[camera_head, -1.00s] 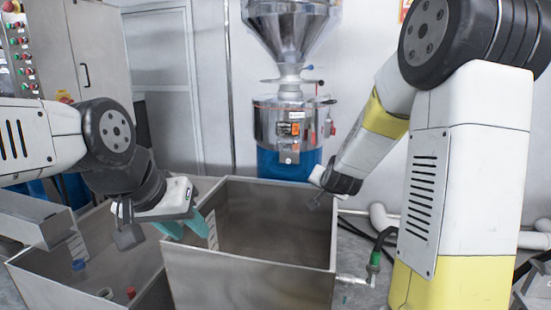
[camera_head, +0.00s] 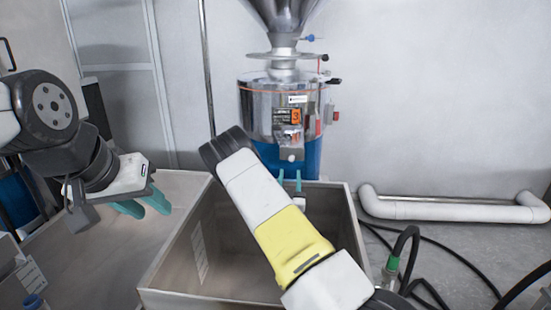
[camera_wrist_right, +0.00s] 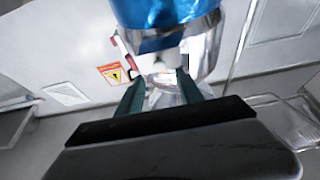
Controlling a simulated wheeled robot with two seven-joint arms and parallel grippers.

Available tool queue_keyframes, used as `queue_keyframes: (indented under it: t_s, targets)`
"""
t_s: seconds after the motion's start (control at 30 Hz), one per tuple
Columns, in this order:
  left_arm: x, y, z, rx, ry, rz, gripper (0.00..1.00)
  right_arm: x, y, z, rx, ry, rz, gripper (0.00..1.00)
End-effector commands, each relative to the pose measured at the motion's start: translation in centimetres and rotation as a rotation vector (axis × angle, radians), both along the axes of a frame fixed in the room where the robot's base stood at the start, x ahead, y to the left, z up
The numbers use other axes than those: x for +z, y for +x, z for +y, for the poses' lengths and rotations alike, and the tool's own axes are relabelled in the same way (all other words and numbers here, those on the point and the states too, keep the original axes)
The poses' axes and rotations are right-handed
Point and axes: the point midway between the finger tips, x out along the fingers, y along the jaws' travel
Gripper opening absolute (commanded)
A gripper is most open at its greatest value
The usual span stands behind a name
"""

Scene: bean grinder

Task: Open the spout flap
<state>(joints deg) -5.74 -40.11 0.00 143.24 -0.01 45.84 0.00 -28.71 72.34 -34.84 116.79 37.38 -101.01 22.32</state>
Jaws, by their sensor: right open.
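The grinder (camera_head: 270,112) stands against the back wall, with a steel body and a blue lower part. Its spout flap (camera_head: 291,153) is a small steel plate with a pale knob on the front; whether it is fully closed is unclear. My right gripper (camera_head: 289,176) is open, its teal fingertips just below the flap. In the right wrist view, the right gripper (camera_wrist_right: 158,84) points at the grinder's blurred shiny front, with pale parts between the fingers; contact cannot be told. My left gripper (camera_head: 146,208) is open and empty at the left, its teal fingers apart.
An open metal bin (camera_head: 332,192) stands in front of the grinder, below my right arm. Another bin section lies to its left. A white pipe (camera_head: 450,208) runs along the wall at the right. Black hoses with a green fitting (camera_head: 393,264) lie on the floor.

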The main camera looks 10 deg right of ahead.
Motion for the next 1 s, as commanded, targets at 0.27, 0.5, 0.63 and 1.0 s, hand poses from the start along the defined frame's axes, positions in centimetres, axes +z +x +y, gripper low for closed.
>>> queue_keyframes:
  t_s: [0.27,0.5,0.63,1.0]
  targets:
    - [0.0,0.0,0.0,0.0,0.0,0.0,0.36,1.8,3.7,-1.1,-0.001,0.0,-0.004,0.44]
    - [0.0,0.0,0.0,0.0,0.0,0.0,0.36,2.8,6.2,-1.8,0.0,0.002,-0.002,0.44]
    - [0.0,0.0,0.0,0.0,0.0,0.0,0.36,2.9,6.6,-1.9,-0.001,0.001,0.0,0.44]
    - [0.0,0.0,0.0,0.0,0.0,0.0,0.36,2.9,6.6,-1.9,-0.001,0.002,0.001,0.12]
